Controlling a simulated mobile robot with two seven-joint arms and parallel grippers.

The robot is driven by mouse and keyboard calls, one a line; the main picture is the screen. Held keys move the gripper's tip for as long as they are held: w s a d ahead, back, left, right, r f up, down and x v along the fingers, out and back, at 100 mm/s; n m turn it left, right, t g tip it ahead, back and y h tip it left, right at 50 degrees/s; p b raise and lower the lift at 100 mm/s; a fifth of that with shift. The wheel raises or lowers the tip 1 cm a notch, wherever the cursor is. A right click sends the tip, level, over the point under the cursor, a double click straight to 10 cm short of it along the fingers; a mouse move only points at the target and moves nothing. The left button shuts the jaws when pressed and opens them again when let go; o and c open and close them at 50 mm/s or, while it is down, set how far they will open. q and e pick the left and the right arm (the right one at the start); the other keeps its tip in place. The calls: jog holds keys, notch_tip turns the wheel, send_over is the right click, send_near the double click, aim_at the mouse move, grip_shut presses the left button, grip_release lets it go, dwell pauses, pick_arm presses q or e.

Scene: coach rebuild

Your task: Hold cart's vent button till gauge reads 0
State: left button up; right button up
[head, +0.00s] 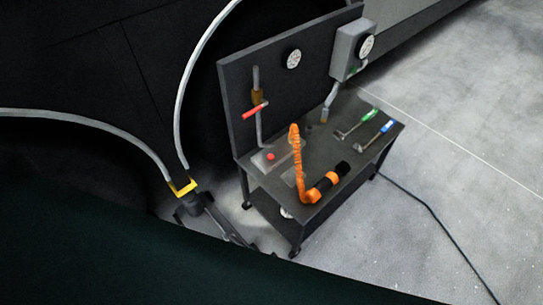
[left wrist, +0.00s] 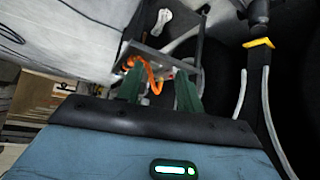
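The dark cart (head: 345,160) stands on the floor in the head view. A red button (head: 270,156) sits on a light plate at the left of its top. A round white gauge (head: 293,59) is on the upright back panel (head: 280,85). A second gauge (head: 367,46) is on a grey box at the panel's right end. Both needles are too small to read. My left gripper (left wrist: 157,80) shows only in the left wrist view, its two green fingers apart with nothing held. The cart lies beyond them, at a distance. My right gripper is in neither view.
A red lever (head: 255,110) is on the panel. Grey hoses meet a yellow-banded coupling (head: 183,187) left of the cart. Floor at right is mostly clear.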

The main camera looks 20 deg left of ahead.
pick_arm(q)
jog(key=shift+c, duration=0.4)
grip_shut()
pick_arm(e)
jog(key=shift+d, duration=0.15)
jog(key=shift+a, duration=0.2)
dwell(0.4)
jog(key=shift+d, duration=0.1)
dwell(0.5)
